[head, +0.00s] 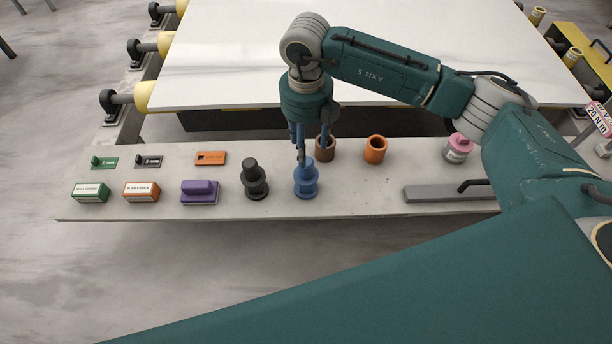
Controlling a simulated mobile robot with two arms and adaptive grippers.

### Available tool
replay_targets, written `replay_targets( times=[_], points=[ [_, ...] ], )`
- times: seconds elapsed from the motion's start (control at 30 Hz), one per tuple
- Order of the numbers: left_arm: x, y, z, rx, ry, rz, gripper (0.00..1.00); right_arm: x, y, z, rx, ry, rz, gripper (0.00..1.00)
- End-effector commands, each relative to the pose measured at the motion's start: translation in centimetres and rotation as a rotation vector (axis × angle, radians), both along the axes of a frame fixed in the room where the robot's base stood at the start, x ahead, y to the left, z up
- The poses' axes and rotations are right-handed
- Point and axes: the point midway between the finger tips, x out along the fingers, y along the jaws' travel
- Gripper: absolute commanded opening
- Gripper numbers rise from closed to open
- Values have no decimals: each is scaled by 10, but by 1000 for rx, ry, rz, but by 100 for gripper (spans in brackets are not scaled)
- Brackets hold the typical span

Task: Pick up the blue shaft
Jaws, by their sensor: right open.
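The blue shaft (305,184) stands upright on the stone-grey bench in the head view, a stepped piece with a flange. My right gripper (300,150) comes down from above with its fingers at the top of the blue shaft. The fingers look open; whether they touch the shaft cannot be told. They hide part of the shaft's upper end. My left gripper is not in view.
A black shaft (255,182) stands close on the left, then a purple block (199,192). Brown (325,150) and orange (376,150) cylinders stand behind. A grey bar with a handle (440,194) lies right. A white slab (230,60) rises behind the bench.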

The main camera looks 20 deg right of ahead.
Motion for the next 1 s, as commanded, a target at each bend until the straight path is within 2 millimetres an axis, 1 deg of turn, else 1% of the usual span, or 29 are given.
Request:
replay_targets(
  times=[0.03,0.13,0.27,0.37,0.5,0.63,0.73,0.93,0.97,1.0],
  points=[
    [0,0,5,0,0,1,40,-2,0,-8,1,5,1,52],
    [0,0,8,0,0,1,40,-2,1,-22,3,4,2,52],
    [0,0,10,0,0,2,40,-1,1,-31,4,1,3,52],
    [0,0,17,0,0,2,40,-3,2,-39,5,4,4,52],
    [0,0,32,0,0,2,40,-6,2,-58,5,5,4,52],
    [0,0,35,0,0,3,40,-6,3,-77,6,3,4,52],
    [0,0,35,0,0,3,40,-5,2,-84,6,1,5,52],
    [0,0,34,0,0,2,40,-5,3,-85,6,0,5,52],
    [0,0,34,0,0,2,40,-5,3,-85,7,0,5,48],
    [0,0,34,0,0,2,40,-5,3,-84,7,0,5,40]
  ],
)
